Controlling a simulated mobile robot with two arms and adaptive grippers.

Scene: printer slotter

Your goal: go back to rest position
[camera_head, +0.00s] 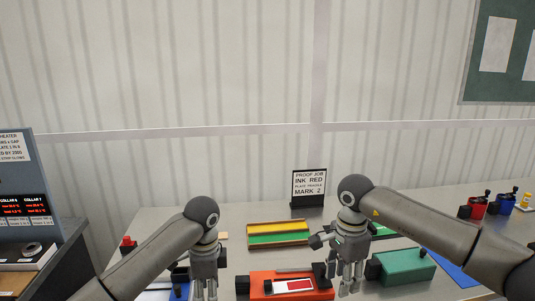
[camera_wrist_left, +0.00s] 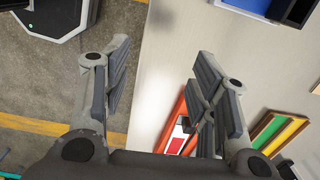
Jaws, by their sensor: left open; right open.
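My left gripper (camera_head: 204,288) hangs pointing down at the front left of the bench, to the left of the red machine. In the left wrist view its fingers (camera_wrist_left: 160,75) are apart with nothing between them, over the bench edge and floor. My right gripper (camera_head: 350,285) hangs pointing down between the red machine and the green box, open and seemingly empty. The red machine (camera_head: 258,287) has a red-and-white plate (camera_head: 293,286) on top; part of it also shows in the left wrist view (camera_wrist_left: 177,112), partly behind a finger.
A tray with green and yellow strips (camera_head: 278,238) lies behind the red machine. A black-framed sign (camera_head: 309,186) reads "PROOF JOB INK RED". A green box (camera_head: 405,267) is at right, with red (camera_head: 477,208) and blue (camera_head: 503,205) pots beyond. A heater panel (camera_head: 20,185) stands far left.

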